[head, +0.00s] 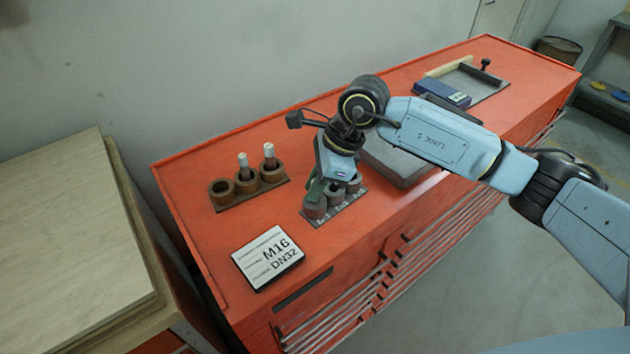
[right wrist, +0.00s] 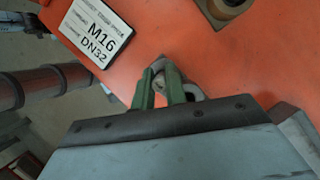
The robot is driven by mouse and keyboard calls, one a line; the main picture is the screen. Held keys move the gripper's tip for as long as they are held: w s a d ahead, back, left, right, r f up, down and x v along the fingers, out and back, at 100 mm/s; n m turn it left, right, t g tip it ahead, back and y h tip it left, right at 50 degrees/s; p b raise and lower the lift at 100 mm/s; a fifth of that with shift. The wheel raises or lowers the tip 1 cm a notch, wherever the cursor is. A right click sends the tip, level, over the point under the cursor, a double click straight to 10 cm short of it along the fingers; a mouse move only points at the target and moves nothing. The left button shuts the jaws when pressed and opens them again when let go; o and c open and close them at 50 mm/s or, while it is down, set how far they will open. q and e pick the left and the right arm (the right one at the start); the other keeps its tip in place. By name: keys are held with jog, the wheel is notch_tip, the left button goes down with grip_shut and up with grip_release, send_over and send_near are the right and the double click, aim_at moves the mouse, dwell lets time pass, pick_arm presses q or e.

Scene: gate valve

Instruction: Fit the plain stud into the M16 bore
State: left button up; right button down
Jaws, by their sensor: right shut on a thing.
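My right gripper (head: 317,194) points down over the grey bore block (head: 348,211). Its green fingers (right wrist: 161,88) are shut on the plain stud, which is mostly hidden between them. The block carries round grey bores in a row with small labels at their front, too small to read surely. The fingers are at the leftmost bore (head: 315,208); I cannot tell whether the stud is inside it. In the right wrist view the fingers cover most of that bore. My left gripper is out of view.
A brown rack (head: 277,187) has three round holders; two hold white-topped studs and the left one is empty. A sign (head: 268,258) reads M16 DN32. A grey slab (head: 396,165) lies behind my arm, and a tray (head: 488,89) with a blue box (head: 441,94) stands farther right.

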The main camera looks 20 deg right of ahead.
jog(key=shift+f, duration=0.15)
jog(key=c, duration=1.4)
grip_release()
jog(key=shift+c, duration=0.2)
jog(key=shift+r, duration=0.4)
jog(key=w+b+v, duration=0.1)
jog(key=v, duration=1)
jog(key=shift+s+d+r, duration=0.2)
jog(key=shift+s+r, duration=0.05)
jog(key=shift+s, duration=0.25)
